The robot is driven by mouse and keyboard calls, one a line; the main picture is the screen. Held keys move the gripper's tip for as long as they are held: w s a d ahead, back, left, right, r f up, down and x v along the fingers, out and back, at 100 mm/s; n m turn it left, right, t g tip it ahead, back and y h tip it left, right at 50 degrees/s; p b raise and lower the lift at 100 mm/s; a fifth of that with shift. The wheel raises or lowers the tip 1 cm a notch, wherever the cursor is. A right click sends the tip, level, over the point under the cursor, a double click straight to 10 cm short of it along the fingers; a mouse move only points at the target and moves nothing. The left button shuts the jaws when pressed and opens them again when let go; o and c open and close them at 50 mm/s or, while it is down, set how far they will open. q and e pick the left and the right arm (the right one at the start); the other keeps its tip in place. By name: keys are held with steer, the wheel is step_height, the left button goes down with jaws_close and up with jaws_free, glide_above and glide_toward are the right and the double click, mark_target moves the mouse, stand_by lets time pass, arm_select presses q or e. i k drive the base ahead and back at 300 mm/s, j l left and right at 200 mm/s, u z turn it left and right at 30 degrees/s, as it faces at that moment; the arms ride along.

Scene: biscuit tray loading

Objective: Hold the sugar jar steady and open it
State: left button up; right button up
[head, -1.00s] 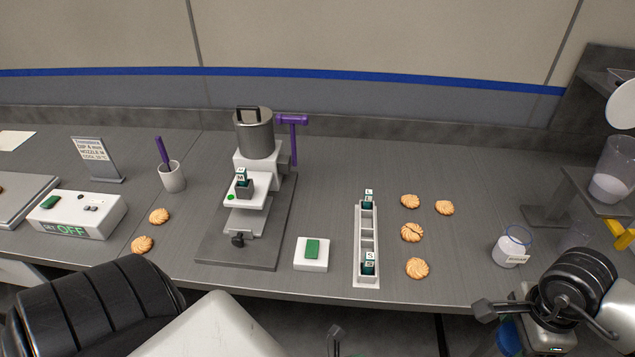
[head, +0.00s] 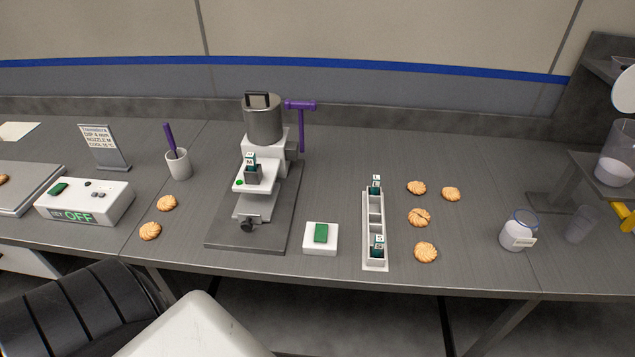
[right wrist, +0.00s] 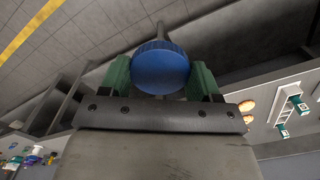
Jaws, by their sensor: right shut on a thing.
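The sugar jar (head: 514,238), a small pale jar with a blue rim and a white label, stands on the counter at the right in the head view. Its top looks open, with no lid on it. My right gripper (right wrist: 160,75) shows in the right wrist view, its green fingers shut on a round blue ribbed lid (right wrist: 160,68). The lid is held away from the jar, over the floor side. The jar is not seen in the right wrist view. My left gripper is out of view; only part of my left arm shows at the lower left.
A clear empty-looking cup (head: 581,225) stands right of the jar. Several biscuits (head: 425,252) and a narrow white rack (head: 375,264) lie to its left. A press (head: 264,128) stands mid-counter. The counter behind the jar is clear.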

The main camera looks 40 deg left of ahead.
mark_target(518, 232)
steer(key=i+u, duration=0.15)
steer(key=u, duration=1.7)
steer(key=i+l+u, duration=0.1)
steer(key=l, duration=0.35)
steer(key=i+l+u, duration=0.15)
steer(key=l, duration=0.3)
steer(key=l+u, duration=0.1)
steer(key=l, duration=0.3)
